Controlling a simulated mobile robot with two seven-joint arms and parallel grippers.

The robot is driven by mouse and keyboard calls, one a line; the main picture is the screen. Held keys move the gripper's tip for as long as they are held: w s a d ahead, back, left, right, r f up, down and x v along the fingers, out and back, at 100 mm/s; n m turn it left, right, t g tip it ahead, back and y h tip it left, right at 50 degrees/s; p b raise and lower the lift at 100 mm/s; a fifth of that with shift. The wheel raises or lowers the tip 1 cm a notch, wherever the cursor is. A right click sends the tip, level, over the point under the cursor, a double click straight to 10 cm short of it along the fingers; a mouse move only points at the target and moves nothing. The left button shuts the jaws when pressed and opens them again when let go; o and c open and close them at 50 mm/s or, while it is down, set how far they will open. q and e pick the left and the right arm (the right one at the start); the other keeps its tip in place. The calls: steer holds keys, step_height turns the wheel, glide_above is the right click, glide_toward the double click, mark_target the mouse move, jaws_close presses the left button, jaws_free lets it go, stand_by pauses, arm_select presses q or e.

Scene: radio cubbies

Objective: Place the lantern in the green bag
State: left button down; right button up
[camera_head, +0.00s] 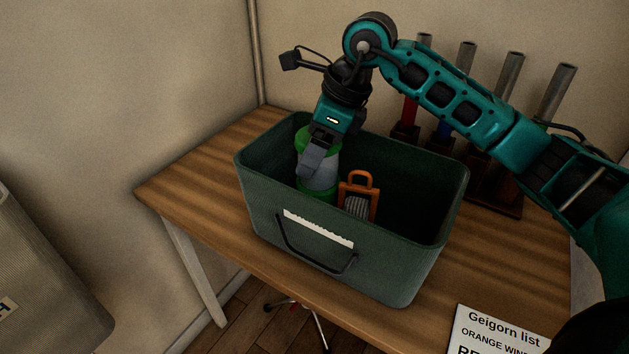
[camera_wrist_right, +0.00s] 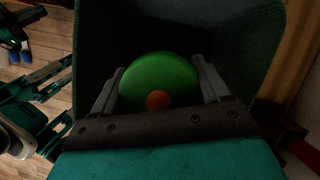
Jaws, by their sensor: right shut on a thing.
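The green bag (camera_head: 385,240) is a dark green open-topped bin with a black handle and a pale label, standing on the wooden table. The lantern (camera_head: 321,173) has a green top, a grey middle and a green base. It is upright inside the left end of the bag. My right gripper (camera_head: 315,160) is shut on the lantern from above. In the right wrist view the lantern (camera_wrist_right: 158,80) shows as a green round top with an orange spot between both fingers. Whether its base touches the bag's floor cannot be seen.
An orange-framed object (camera_head: 359,196) stands in the bag just right of the lantern. A rack (camera_head: 487,190) with several upright tubes stands behind the bag. A printed list (camera_head: 495,332) lies at the table's front right. A grey container (camera_head: 45,285) is at the far left.

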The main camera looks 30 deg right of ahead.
mark_target(313, 177)
step_height(313, 177, down, 2)
steer(key=shift+f, duration=0.15)
step_height(313, 177, down, 4)
steer(key=shift+r+b, duration=0.1)
steer(key=shift+b, duration=0.3)
arm_select(q)
steer(key=shift+w+f, duration=0.3)
steer(key=shift+f, duration=0.1)
steer(key=shift+f, duration=0.1)
arm_select(e)
steer(key=o, duration=0.8)
steer(key=shift+f, duration=0.2)
steer(key=o, duration=0.5)
steer(key=shift+c, duration=0.2)
arm_select(q)
steer(key=shift+s+f, duration=0.1)
arm_select(e)
steer(key=shift+r, duration=0.15)
